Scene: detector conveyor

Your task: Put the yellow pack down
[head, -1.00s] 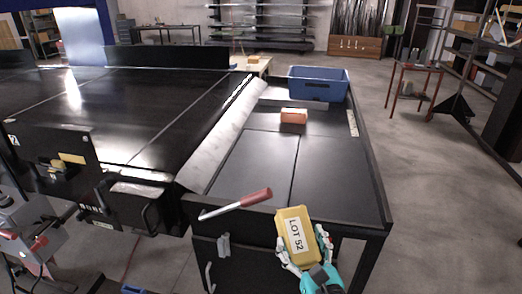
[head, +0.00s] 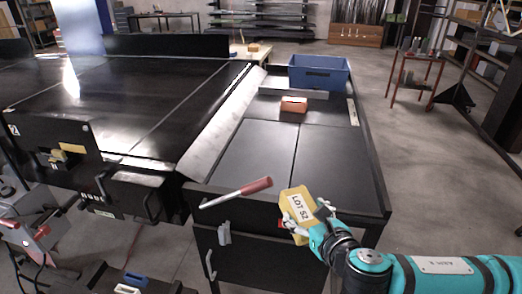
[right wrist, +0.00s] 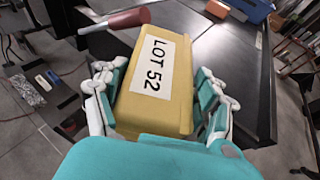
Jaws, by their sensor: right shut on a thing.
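The yellow pack (head: 297,205) has a white label reading LOT 52. My right gripper (head: 303,224) is shut on it at the near edge of the black side table (head: 330,160). In the right wrist view the pack (right wrist: 165,105) sits between the white-tipped fingers of the gripper (right wrist: 160,108), with the table behind it. I cannot tell the gap between pack and table. My left gripper is not clearly seen.
A red-handled lever (head: 256,187) sticks out beside the pack, to its left. An orange box (head: 293,104) and a blue bin (head: 319,73) stand farther back on the table. The conveyor (head: 120,85) lies to the left.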

